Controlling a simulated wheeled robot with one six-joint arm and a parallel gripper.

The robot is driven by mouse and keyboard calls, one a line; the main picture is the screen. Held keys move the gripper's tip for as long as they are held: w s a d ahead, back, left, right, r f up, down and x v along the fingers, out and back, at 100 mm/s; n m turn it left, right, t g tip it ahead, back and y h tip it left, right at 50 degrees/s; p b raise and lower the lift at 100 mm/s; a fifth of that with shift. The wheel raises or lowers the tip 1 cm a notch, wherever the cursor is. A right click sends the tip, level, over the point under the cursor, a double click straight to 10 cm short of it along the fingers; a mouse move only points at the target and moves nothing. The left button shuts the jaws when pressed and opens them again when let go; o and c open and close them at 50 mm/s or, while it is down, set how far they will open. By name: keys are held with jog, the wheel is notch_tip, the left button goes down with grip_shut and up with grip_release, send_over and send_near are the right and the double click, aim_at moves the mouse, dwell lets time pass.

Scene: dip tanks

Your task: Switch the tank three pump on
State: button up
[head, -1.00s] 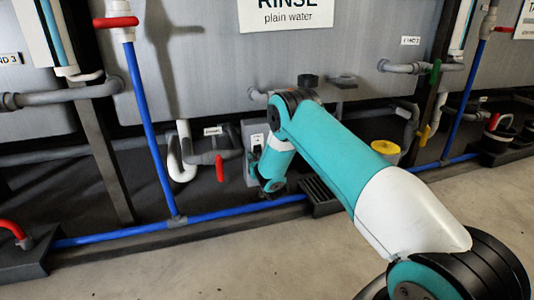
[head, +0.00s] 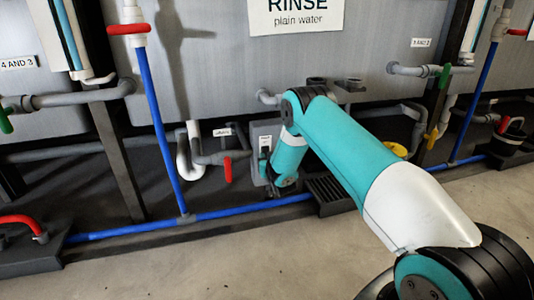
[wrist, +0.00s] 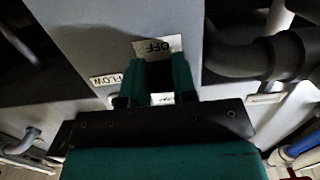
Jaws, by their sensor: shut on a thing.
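The pump switch box (head: 258,135) is a grey box low in front of the rinse tank, with a small pale label on its front. My gripper (wrist: 159,82) is at the front of this box. In the wrist view its two green fingers stand close together against the grey box face (wrist: 105,35), beside an upside-down OFF label (wrist: 158,46). The fingers are shut on the switch handle, which they mostly hide. In the head view my wrist hides the gripper's contact. I cannot read which tank the box belongs to.
A red-handled valve (head: 228,168) is left of the box. A blue pipe (head: 120,230) runs along the floor. The front floor is clear.

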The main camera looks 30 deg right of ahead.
jog(key=r+g+p, duration=0.1)
jog(key=g+p, duration=0.1)
jog(key=p, duration=0.3)
jog(key=shift+s+r+y, duration=0.1)
jog(key=shift+r+y, duration=0.2)
jog(key=shift+r, duration=0.1)
jog(key=g+p, duration=0.1)
jog(key=p, duration=0.1)
jog(key=shift+a+r+g+p, duration=0.1)
jog(key=shift+r+g+p, duration=0.05)
jog(key=shift+g+p, duration=0.2)
jog(key=g+p, duration=0.1)
jog(key=g+y+p, duration=0.1)
jog(key=shift+r+g, duration=0.2)
jog(key=shift+g, duration=0.15)
jog(key=shift+r+g+y+p, duration=0.2)
jog(key=shift+g+y+p, duration=0.4)
jog(key=shift+g, duration=0.9)
jog(key=o, duration=0.9)
jog(key=p+v, duration=0.2)
jog(key=v, duration=0.3)
jog(key=p+v, duration=0.3)
jog(key=v, duration=0.3)
jog(key=p+v, duration=0.2)
jog(key=v, duration=0.4)
jog(key=shift+r+p, duration=0.3)
